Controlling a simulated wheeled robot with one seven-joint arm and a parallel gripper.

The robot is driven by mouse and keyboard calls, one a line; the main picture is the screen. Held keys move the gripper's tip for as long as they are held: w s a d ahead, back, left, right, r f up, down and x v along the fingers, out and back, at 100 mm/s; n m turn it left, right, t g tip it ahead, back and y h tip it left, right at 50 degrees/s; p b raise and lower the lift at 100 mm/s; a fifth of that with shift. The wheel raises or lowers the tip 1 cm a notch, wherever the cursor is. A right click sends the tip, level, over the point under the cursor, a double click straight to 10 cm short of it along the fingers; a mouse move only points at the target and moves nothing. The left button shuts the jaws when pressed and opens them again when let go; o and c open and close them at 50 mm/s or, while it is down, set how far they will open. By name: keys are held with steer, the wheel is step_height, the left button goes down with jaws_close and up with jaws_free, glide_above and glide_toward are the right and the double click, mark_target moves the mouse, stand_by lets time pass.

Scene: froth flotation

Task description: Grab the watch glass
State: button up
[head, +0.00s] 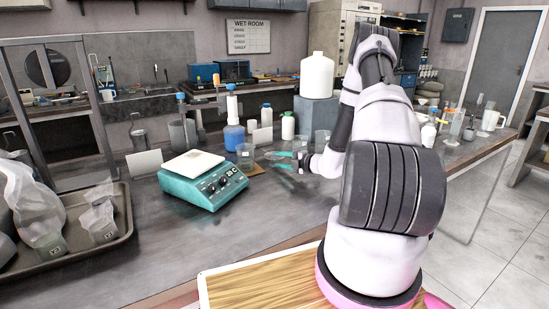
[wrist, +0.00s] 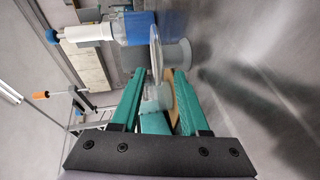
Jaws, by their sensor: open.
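The watch glass (wrist: 156,48) seems to be the thin clear disc seen edge-on in the wrist view, just beyond my fingertips. In the head view it is too small and overlapped by clear glass to pick out surely. My gripper (wrist: 157,82) is open, its two teal fingers apart with a clear glass piece (wrist: 156,98) showing between them. I cannot tell whether they touch it.
A blue-filled bottle with a white top (head: 233,133) stands close to my gripper, also in the wrist view (wrist: 135,27). A tray (head: 122,215) with bagged samples is at left.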

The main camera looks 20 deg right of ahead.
jaws_close()
